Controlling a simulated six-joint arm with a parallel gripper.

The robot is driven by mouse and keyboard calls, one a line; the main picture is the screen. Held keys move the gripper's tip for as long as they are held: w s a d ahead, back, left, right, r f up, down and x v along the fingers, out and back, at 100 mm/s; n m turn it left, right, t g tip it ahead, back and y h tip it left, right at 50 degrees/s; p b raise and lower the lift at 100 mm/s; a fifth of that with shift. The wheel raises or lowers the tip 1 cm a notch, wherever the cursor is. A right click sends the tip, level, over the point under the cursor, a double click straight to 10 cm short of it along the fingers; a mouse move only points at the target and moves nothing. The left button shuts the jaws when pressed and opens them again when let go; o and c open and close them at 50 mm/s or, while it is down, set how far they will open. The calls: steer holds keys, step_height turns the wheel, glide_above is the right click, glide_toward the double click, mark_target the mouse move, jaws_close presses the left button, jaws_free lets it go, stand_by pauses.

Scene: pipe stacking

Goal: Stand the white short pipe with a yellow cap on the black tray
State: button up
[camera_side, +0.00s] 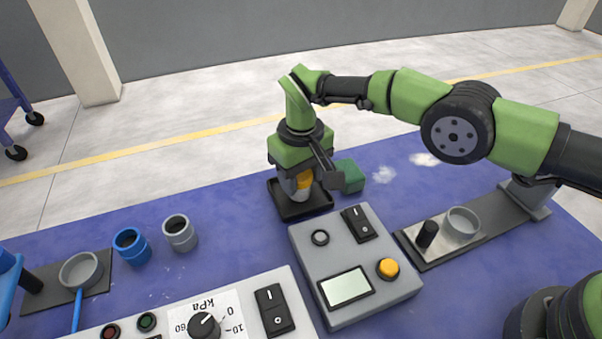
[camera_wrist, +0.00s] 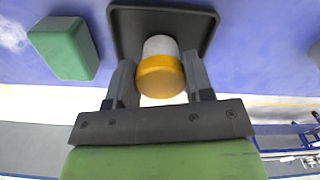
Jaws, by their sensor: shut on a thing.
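The white short pipe with a yellow cap (camera_wrist: 161,76) is between the fingers of my gripper (camera_wrist: 160,85) in the wrist view, with the white part toward the tray. In the side view its yellow cap (camera_side: 304,180) shows partly behind a finger. My gripper (camera_side: 302,182) is shut on it and points down over the black tray (camera_side: 305,209). The pipe looks roughly upright there. The tray's rim (camera_wrist: 125,35) surrounds the pipe's far end in the wrist view. I cannot tell whether the pipe's lower end touches the tray floor.
A green block (camera_side: 349,176) sits close beside the tray. A grey control box (camera_side: 350,268) with a yellow button stands just in front.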

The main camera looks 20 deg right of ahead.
mark_target(302, 174)
steer(key=o, duration=0.9)
steer(key=shift+f, duration=0.15)
steer(key=shift+d+r, duration=0.1)
steer(key=shift+r, duration=4.05)
steer(key=s+d+r+m+t+y, duration=0.1)
steer(key=s+d+r, duration=0.1)
steer(key=d+r, duration=0.35)
steer(key=s+d+r+m+t, duration=0.1)
steer(key=s+d+r, duration=0.1)
steer(key=r, duration=0.6)
steer(key=s+d+r+m+t+y, duration=0.1)
steer(key=s+d+r, duration=0.1)
steer(key=d+r, duration=0.35)
steer(key=s+d+m+t, duration=0.1)
steer(key=s+d, duration=0.1)
steer(key=s, duration=0.4)
steer(key=s+d+m+t, duration=0.1)
steer(key=s+d, duration=0.1)
steer(key=s, duration=0.5)
steer(key=s+d+r+m+t, duration=0.1)
steer(key=s+d+m+t, duration=0.1)
steer(key=s, duration=0.4)
steer(key=shift+s+d, duration=0.25)
steer(key=shift+s, duration=0.15)
